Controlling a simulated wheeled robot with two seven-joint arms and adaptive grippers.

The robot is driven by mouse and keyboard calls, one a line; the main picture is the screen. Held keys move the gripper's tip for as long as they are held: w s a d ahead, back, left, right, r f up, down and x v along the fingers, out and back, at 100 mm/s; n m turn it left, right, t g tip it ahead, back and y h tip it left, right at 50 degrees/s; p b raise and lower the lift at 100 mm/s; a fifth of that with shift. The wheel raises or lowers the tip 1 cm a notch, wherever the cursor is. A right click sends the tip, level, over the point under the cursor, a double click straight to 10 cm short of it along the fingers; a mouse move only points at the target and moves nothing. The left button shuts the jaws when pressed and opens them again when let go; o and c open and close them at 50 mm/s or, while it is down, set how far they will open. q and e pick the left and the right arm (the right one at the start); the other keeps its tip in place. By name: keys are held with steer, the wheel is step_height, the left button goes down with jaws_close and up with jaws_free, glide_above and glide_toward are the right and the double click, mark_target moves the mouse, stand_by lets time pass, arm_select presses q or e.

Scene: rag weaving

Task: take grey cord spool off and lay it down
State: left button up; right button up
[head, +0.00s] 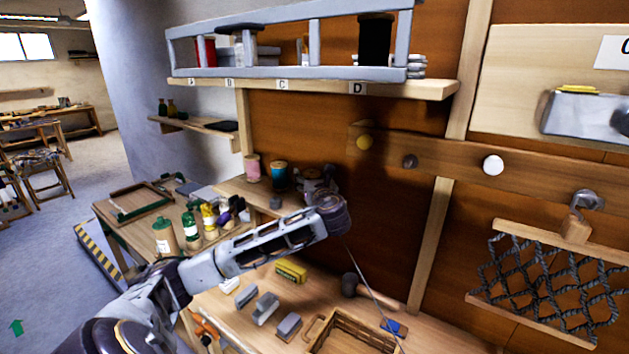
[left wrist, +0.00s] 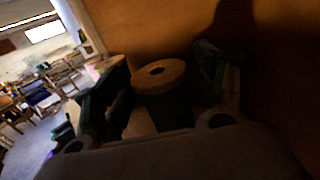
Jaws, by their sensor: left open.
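A spool (left wrist: 160,76) with a round, pale wooden top and a centre hole shows in the left wrist view. Its body is dark in shadow, so I cannot tell its colour. It stands between the spread fingers of my left gripper (left wrist: 160,92), which is open; I cannot tell whether either finger touches it. In the head view, my left gripper (head: 322,190) is at the right end of the low shelf (head: 232,188), by the brown back wall, and I cannot make out the spool apart from it. My right gripper is not in view.
A pink spool (head: 252,168) and a blue-and-dark spool (head: 279,176) stand left of the gripper. Several bottles (head: 192,228) stand further left. A thin line slants down right of the gripper.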

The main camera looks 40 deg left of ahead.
arm_select(q)
steer(key=shift+w+a, duration=0.35)
steer(key=shift+a, duration=0.15)
steer(key=c, duration=1.3)
steer(key=shift+r, duration=0.1)
steer(key=shift+r+p, duration=0.45)
steer(key=shift+p, duration=0.25)
steer(key=shift+r+p, duration=0.35)
steer(key=shift+p, duration=0.15)
steer(key=shift+r+p, duration=0.3)
steer(key=shift+p, duration=0.1)
steer(key=shift+r+p, duration=0.35)
steer(key=shift+p, duration=0.1)
